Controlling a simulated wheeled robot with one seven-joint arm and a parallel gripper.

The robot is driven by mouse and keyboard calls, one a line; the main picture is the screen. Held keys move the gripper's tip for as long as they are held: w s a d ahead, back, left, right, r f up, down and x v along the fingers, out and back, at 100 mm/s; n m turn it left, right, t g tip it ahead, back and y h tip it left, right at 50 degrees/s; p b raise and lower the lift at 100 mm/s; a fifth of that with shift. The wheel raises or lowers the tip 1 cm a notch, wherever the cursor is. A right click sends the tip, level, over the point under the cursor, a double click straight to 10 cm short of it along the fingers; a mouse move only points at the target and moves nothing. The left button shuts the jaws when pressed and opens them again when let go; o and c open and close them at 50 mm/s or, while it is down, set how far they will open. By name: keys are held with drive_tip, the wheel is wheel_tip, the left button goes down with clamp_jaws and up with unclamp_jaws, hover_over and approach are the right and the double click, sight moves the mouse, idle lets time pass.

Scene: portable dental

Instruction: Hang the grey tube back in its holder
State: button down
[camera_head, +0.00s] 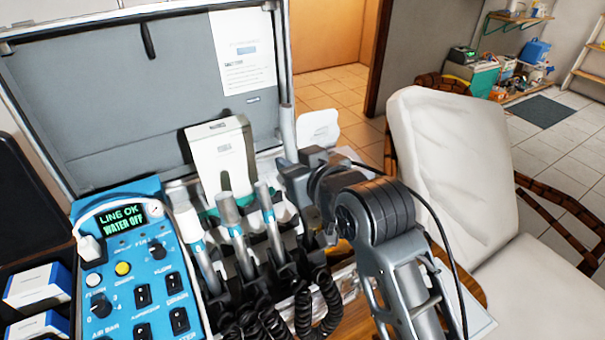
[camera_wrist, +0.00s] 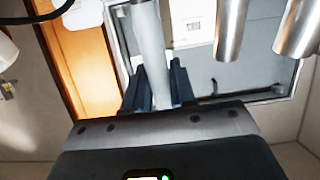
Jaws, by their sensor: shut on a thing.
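My gripper (camera_head: 290,176) is at the right end of the row of handpieces, in front of the open case. In the wrist view, its two dark fingers (camera_wrist: 158,88) are shut on a pale grey tube (camera_wrist: 150,42). The tube runs from the top edge down between the fingers. The black holder row (camera_head: 245,285) stands right of the blue control unit, partly hidden by my arm.
Several handpieces (camera_head: 232,217) stand in the row, left of my gripper; metal ends (camera_wrist: 231,28) show close by in the wrist view. Coiled black cords (camera_head: 318,305) hang in front. A white box (camera_head: 221,150) stands behind, the blue control unit (camera_head: 135,255) left, a white chair (camera_head: 455,150) right.

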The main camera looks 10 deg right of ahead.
drive_tip(key=shift+s+d+f+b, duration=0.1)
drive_tip(key=shift+s+f+b, duration=0.15)
drive_tip(key=shift+f+b, duration=0.55)
drive_tip(key=shift+s+d+f+b, duration=0.1)
drive_tip(key=shift+s+f+b, duration=0.15)
drive_tip(key=shift+f+b, duration=0.55)
drive_tip(key=shift+r+p, duration=0.1)
drive_tip(key=shift+p, duration=0.25)
drive_tip(key=shift+s+d+f, duration=0.15)
drive_tip(key=shift+s+f, duration=0.1)
drive_tip(key=shift+f, duration=0.1)
drive_tip(key=shift+f, duration=0.25)
drive_tip(key=shift+s+d+f+b, duration=0.1)
drive_tip(key=shift+s+f+b, duration=0.2)
drive_tip(key=shift+f, duration=0.3)
drive_tip(key=shift+s+d+f+b, duration=0.15)
drive_tip(key=shift+f+b, duration=0.25)
drive_tip(key=shift+f, duration=0.2)
drive_tip(key=shift+s+f+b, duration=0.25)
drive_tip(key=shift+f+b, duration=0.1)
drive_tip(key=shift+f, duration=0.25)
drive_tip(key=shift+f, duration=0.1)
drive_tip(key=shift+s+d+f+b, duration=0.1)
drive_tip(key=shift+s+f+b, duration=0.25)
drive_tip(key=shift+f, duration=0.3)
drive_tip(key=shift+s+d+f+b, duration=0.1)
drive_tip(key=shift+f+b, duration=0.35)
drive_tip(key=shift+f, duration=0.15)
